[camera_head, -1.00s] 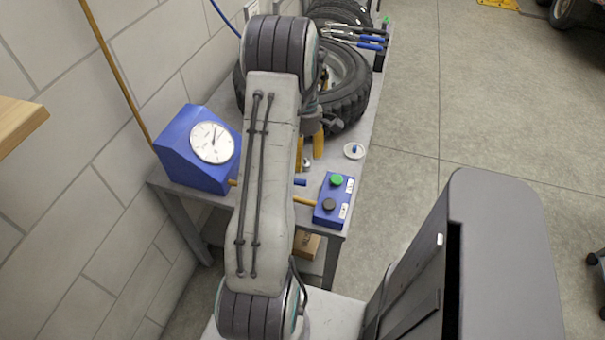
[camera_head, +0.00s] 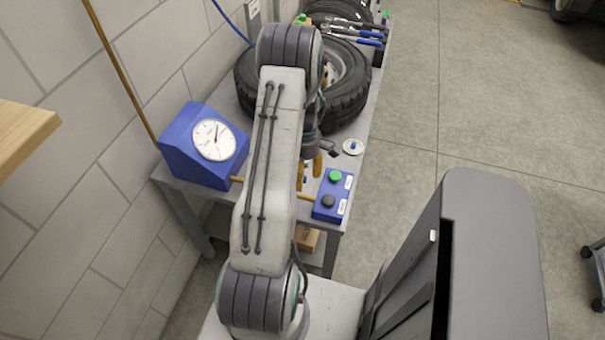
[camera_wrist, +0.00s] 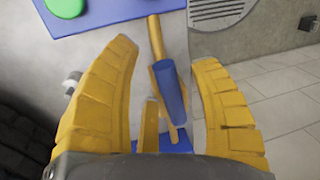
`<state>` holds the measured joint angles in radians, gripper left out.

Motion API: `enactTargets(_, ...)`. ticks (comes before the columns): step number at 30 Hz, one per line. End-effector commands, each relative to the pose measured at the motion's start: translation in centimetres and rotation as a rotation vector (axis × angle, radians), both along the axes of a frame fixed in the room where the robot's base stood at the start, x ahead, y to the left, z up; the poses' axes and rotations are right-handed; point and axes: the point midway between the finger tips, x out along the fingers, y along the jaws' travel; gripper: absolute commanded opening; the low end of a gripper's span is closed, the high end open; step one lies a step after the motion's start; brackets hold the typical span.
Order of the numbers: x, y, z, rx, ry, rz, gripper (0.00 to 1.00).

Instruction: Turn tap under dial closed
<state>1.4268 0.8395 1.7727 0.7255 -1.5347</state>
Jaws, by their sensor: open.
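The blue tap handle (camera_wrist: 170,92) is on a thin orange pipe (camera_wrist: 154,38), between the yellow fingers of my gripper (camera_wrist: 165,58) in the wrist view. The fingers are open, with space on both sides of the handle. In the head view my arm hides most of the gripper and tap; a yellow finger (camera_head: 318,164) and a bit of the blue handle (camera_head: 304,180) show. The white dial (camera_head: 213,140) is on a sloped blue box (camera_head: 190,160) to the left. The orange pipe (camera_head: 307,197) runs from that box behind my arm to the button box.
A blue box (camera_head: 331,208) with green and black buttons stands at the bench's near end. A tire (camera_head: 345,100), hand tools (camera_head: 350,32) and a small white disc (camera_head: 353,147) are farther along the bench. A block wall is left; open floor is right.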

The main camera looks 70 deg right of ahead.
Motion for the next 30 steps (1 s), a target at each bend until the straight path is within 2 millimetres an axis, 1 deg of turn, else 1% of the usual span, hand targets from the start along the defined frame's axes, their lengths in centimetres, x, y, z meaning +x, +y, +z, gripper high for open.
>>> enactTargets(5,0.00,0.01,0.01,0.000,0.000,0.000,0.57)
enactTargets(24,0.00,0.00,0.03,0.000,0.000,0.000,0.00)
enactTargets(30,0.00,0.04,-0.01,0.002,0.000,0.001,0.00)
